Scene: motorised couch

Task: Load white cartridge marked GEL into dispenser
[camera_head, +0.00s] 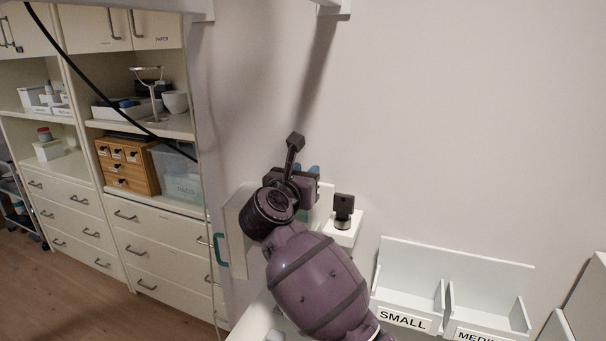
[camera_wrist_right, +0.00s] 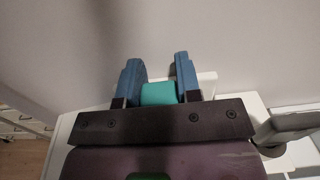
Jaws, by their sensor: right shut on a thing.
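My right gripper (camera_head: 306,170) reaches toward the wall, its blue fingertips partly hidden behind its own dark body. In the right wrist view its two blue fingers (camera_wrist_right: 158,85) are shut on a teal piece (camera_wrist_right: 158,93). I cannot tell what the teal piece belongs to. A white box-like unit (camera_head: 238,212), possibly the dispenser, stands behind my arm, with a teal handle (camera_head: 220,250) at its left side. My arm hides much of it. No cartridge marked GEL can be made out. My left gripper is not in view.
A white block with a dark knob-like top (camera_head: 344,212) stands right of my gripper. White bins labelled SMALL (camera_head: 404,320) and MEDI... (camera_head: 480,334) stand lower right. Shelves with drawers (camera_head: 150,230) and boxes are at left.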

